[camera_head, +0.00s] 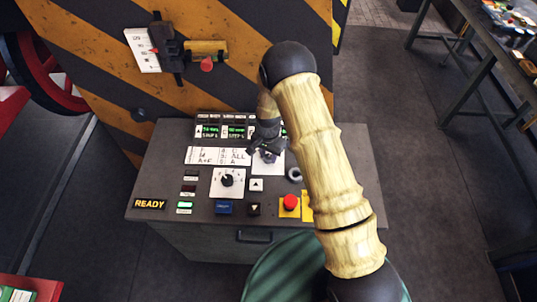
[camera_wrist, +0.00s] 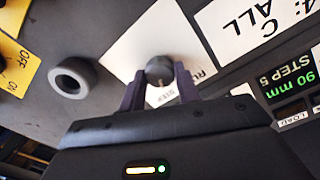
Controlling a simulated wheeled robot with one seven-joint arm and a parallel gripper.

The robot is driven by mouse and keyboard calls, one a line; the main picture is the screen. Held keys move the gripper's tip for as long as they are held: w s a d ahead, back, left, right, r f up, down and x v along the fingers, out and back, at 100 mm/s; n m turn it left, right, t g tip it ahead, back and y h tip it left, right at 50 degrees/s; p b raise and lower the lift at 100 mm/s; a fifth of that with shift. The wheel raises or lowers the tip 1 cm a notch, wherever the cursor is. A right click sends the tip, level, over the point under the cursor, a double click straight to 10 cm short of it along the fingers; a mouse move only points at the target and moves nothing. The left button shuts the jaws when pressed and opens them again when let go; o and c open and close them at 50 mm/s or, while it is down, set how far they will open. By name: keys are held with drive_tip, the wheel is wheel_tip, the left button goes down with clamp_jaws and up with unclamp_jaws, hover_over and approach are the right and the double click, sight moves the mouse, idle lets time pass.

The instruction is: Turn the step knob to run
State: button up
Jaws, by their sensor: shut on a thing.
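The step knob (camera_wrist: 159,69) is a small dark round knob on a white plate (camera_wrist: 135,42) in the wrist view. Partly hidden lettering, seemingly RUN and STEP, shows on the plate beside my fingers. My gripper (camera_wrist: 159,84) is shut on the knob, one finger on each side. In the head view my gripper (camera_head: 267,150) is over the upper right of the console, covering most of the knob and its plate (camera_head: 272,168). I cannot tell which label the knob points to.
The grey console (camera_head: 330,190) carries another dial (camera_head: 227,180), a red button (camera_head: 290,202) on yellow, a blue button (camera_head: 224,207), a grey ring (camera_head: 294,174) and green displays (camera_head: 233,131). A lit READY sign (camera_head: 150,204) is at left. A striped panel (camera_head: 105,70) stands behind.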

sight(269, 157)
drive_tip(key=shift+n+b, duration=0.3)
drive_tip(key=n+b, duration=0.3)
drive_tip(key=n, duration=0.2)
drive_tip(key=shift+f+b, duration=0.15)
drive_tip(key=shift+b, duration=0.15)
drive_tip(key=n+b, duration=0.2)
drive_tip(key=n, duration=0.4)
drive_tip(key=shift+n, duration=0.3)
drive_tip(key=o, duration=1)
drive_tip(key=shift+r+b, duration=0.3)
wheel_tip(269, 157, up, 17)
drive_tip(key=b, duration=0.3)
drive_tip(key=shift+r, duration=0.1)
